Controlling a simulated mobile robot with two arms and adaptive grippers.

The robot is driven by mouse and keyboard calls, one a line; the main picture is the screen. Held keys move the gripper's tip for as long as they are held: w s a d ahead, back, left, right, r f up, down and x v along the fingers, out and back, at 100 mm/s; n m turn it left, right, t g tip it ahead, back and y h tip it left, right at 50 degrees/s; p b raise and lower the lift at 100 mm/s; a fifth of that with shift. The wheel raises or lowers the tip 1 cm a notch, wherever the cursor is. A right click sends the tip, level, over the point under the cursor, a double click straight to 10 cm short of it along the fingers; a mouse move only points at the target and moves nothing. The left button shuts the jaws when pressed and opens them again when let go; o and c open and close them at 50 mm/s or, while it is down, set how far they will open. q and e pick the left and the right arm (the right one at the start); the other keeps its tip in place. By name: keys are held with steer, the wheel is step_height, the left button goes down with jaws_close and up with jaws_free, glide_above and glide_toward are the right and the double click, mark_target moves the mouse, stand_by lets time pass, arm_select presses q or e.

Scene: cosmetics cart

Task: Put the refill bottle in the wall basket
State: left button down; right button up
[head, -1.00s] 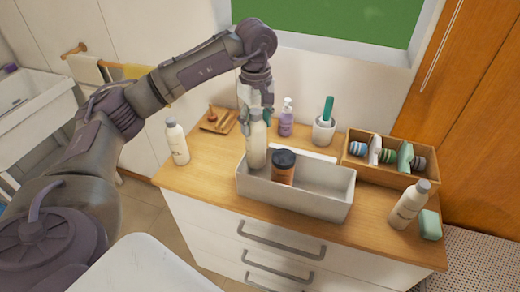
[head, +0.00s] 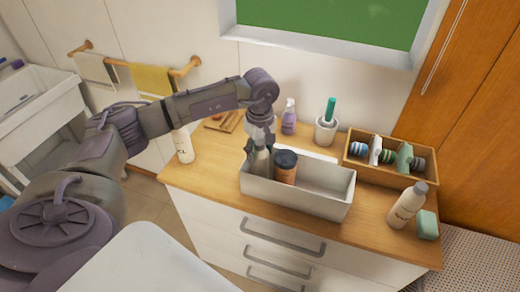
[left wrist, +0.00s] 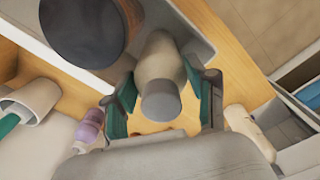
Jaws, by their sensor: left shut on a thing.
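A pale bottle with a grey cap (head: 261,162) stands in the left end of the white tray (head: 310,203). My left gripper (head: 259,142) has come down over it from above and is shut on it. In the left wrist view the bottle (left wrist: 161,68) is between the two green-padded fingers. Its lower part is hidden by the tray wall in the head view. Similar pale bottles stand at the counter's left (head: 184,147) and right (head: 406,207). A white basket-like bin (head: 45,115) is at the far left by the wall. My right gripper is not in view.
A dark-lidded brown jar (head: 284,172) stands close beside the held bottle in the tray. A purple pump bottle (head: 289,120), a white cup with a green-handled item (head: 326,130) and a wooden box (head: 385,178) stand behind. A rail with towels (head: 150,79) is on the left wall.

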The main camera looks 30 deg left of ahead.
arm_select(q)
steer(key=shift+c, duration=2.4)
jaws_free()
steer(key=shift+f, duration=0.1)
steer(key=shift+o, duration=0.7)
steer(key=shift+r, duration=0.45)
step_height(320, 180, up, 11)
steer(key=b, duration=0.3)
steer(key=shift+f+b, duration=0.15)
steer(key=shift+b, duration=0.15)
steer(key=shift+r, duration=0.4)
